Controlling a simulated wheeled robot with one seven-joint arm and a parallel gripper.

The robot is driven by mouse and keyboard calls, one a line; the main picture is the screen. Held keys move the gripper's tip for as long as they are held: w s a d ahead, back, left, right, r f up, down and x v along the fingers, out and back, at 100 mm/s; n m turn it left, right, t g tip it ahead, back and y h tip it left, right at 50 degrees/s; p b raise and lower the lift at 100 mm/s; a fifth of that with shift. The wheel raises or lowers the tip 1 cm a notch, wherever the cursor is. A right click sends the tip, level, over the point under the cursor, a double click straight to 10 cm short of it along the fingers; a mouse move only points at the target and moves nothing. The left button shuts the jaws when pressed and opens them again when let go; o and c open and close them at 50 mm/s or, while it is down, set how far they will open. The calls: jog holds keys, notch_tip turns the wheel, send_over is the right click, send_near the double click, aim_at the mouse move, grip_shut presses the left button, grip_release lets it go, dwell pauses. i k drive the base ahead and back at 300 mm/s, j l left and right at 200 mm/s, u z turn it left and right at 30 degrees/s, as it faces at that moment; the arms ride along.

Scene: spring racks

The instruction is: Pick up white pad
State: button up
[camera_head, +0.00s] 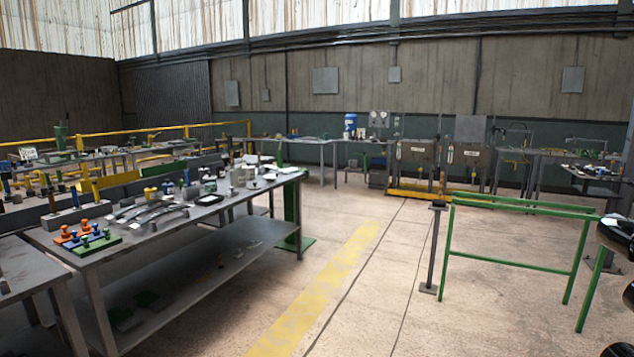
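No single object is clearly the white pad. Flat white sheet-like items (267,176) lie at the far right end of the near workbench (215,217), and one of them may be the pad. They are small in the picture, and I cannot tell pads from paper. Another small pale item (611,219) shows at the right edge, partly covered by dark rounded parts that look like my arm. My gripper's fingers are outside the picture.
The near bench also carries orange, blue and green knobbed pieces (82,236), curved grey metal parts (150,212) and small bottles. A green rail frame (515,265) and a thin dark post (433,250) stand right. The floor with its yellow stripe (325,285) is open between.

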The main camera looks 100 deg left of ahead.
aim_at(231, 193)
jog(key=u, duration=4.4)
